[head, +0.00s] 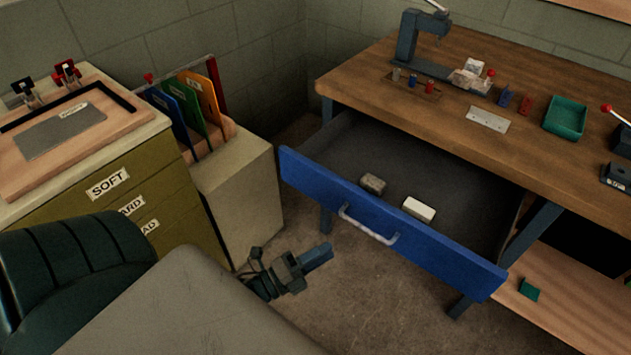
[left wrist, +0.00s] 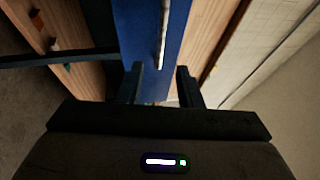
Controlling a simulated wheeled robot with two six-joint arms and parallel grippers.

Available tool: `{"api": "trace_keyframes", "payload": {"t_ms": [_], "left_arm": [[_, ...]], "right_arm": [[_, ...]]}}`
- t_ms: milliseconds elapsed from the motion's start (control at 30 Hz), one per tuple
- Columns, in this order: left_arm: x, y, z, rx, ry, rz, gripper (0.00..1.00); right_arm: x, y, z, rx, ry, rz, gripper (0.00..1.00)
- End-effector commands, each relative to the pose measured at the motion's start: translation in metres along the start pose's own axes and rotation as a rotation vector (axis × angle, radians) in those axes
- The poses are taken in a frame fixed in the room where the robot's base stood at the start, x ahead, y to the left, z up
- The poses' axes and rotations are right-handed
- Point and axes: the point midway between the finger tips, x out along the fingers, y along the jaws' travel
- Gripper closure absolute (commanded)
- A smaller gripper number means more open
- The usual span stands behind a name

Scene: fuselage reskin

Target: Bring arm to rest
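My left gripper (head: 322,255) hangs over the floor in front of the workbench, left of and below the open drawer's handle in the head view. In the left wrist view its two fingers (left wrist: 160,86) stand apart with nothing between them. The blue drawer front (head: 375,218) and its pale handle (head: 368,226) show beyond the fingers in the wrist view, apart from them. The drawer is pulled out, with a grey block (head: 373,184) and a white block (head: 418,209) inside. My right gripper is in neither view.
The wooden workbench (head: 465,130) carries a press, a green tray (head: 565,117) and small parts. An olive cabinet (head: 155,190) and a folder rack (head: 190,105) stand left. A dark green chair-like shape (head: 75,260) fills the lower left. Some floor (head: 390,290) is clear.

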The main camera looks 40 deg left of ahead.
Motion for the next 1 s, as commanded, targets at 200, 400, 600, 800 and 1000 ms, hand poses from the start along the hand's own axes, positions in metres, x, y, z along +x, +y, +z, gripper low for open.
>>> {"api": "trace_keyframes", "payload": {"t_ms": [200,400,600,800,1000], "left_arm": [[-0.014,0.000,0.000,0.000,0.000,0.000,0.68],[-0.015,-0.001,0.000,0.000,-0.001,-0.001,0.68],[-0.014,-0.001,0.000,0.000,-0.001,-0.001,0.68],[-0.015,0.004,0.002,-0.013,-0.010,0.010,0.68],[-0.030,0.078,0.029,-0.235,-0.175,0.196,0.68]], "right_arm": [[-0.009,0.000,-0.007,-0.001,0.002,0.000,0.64],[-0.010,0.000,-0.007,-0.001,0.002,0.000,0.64],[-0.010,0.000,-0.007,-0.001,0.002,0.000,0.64],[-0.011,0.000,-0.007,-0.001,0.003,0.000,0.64],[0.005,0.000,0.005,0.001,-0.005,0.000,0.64]]}}
